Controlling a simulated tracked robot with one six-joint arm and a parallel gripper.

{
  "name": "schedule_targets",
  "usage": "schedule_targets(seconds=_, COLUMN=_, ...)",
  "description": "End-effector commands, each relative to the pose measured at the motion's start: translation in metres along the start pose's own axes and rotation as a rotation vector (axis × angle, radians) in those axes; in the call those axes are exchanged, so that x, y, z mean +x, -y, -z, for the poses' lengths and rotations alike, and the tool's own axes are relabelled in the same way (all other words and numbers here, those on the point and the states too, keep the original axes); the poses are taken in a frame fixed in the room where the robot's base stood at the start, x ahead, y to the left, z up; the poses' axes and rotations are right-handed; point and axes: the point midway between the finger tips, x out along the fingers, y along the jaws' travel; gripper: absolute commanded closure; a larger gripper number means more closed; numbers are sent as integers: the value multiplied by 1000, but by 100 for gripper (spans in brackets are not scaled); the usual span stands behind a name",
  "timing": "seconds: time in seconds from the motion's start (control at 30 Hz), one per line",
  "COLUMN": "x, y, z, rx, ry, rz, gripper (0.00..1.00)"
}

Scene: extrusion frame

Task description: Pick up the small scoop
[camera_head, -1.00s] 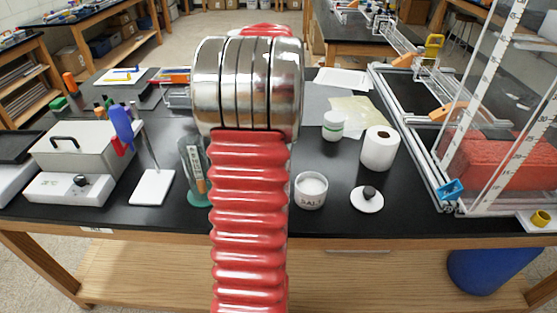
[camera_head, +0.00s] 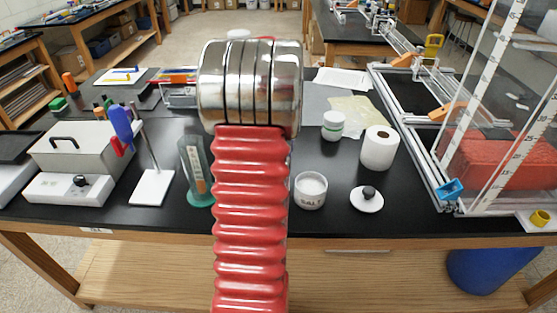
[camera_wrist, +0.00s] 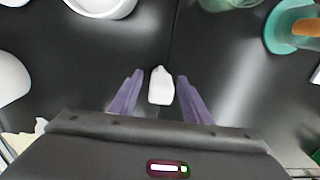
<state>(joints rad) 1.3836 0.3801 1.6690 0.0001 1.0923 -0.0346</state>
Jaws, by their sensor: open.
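In the wrist view, my gripper (camera_wrist: 159,77) is open, with its two purple fingers apart. A small white piece, which looks like the small scoop (camera_wrist: 161,87), lies between the fingers over the black bench top. A gap shows on each side of it, and the fingers do not appear to touch it. In the head view, my red arm hides both the scoop and the gripper.
A salt jar (camera_head: 310,191), a black-knobbed lid (camera_head: 367,199) and a white roll (camera_head: 379,148) stand right of my arm. A teal-based holder (camera_head: 194,172) stands close on the left, beside a white-based stand (camera_head: 152,187). Bare bench (camera_wrist: 230,70) surrounds the fingers.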

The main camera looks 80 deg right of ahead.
Motion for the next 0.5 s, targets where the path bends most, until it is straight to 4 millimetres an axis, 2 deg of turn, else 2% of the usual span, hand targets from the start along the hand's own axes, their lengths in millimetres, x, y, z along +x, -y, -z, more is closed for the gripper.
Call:
schedule_targets(seconds=0.2, x=0, y=0, z=0, rx=0, ry=0, rz=0, gripper=56)
schedule_targets(seconds=0.5, x=0, y=0, z=0, rx=-1, ry=0, rz=0, gripper=77)
